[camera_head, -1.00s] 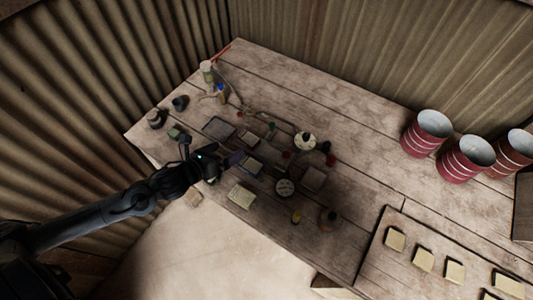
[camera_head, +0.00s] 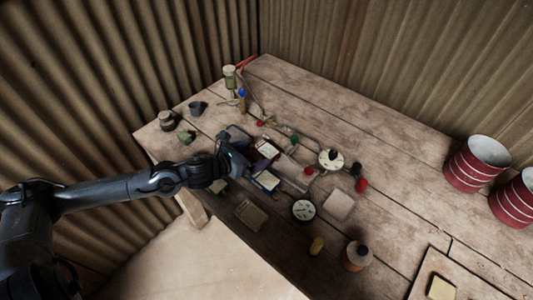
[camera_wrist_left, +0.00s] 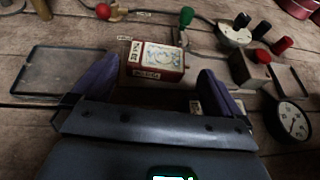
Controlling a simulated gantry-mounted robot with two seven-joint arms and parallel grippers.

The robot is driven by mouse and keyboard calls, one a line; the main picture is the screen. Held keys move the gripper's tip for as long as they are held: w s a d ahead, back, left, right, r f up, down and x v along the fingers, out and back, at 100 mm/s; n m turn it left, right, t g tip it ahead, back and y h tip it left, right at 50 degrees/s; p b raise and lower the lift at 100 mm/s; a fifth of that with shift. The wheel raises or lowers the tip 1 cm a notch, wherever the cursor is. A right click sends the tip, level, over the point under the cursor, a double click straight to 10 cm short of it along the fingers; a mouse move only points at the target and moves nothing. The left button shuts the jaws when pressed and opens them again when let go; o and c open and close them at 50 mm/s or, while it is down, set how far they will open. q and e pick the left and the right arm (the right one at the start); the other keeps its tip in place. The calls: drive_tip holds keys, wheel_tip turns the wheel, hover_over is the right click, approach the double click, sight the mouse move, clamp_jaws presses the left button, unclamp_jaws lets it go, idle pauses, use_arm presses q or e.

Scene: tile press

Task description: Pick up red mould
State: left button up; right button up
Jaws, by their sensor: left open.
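The red mould (camera_wrist_left: 154,62) is a small red block with a cream patterned top, lying on the table. In the head view it also shows (camera_head: 267,149), just beyond my left gripper (camera_head: 241,161). In the left wrist view my left gripper's two purple-grey fingers are open, one to each side of the red mould, with nothing held. I cannot tell how high they are above the table. A second block with a pale top (camera_head: 267,180) lies nearer the front, beside the gripper. My right gripper is in neither view.
A dark shallow tray (camera_wrist_left: 62,70) lies left of the red mould. A round dial gauge (camera_wrist_left: 292,122) and a block with a red knob (camera_wrist_left: 256,63) are to the right. Red drums (camera_head: 476,163) stand far right. Open tabletop lies toward the back.

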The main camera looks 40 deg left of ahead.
sight(268, 148)
use_arm(q)
drive_tip(key=shift+b+x, duration=0.6)
drive_tip(key=shift+x, duration=3.45)
drive_tip(key=shift+a+r, duration=0.1)
drive_tip(key=shift+r, duration=0.05)
drive_tip(key=c, duration=0.9)
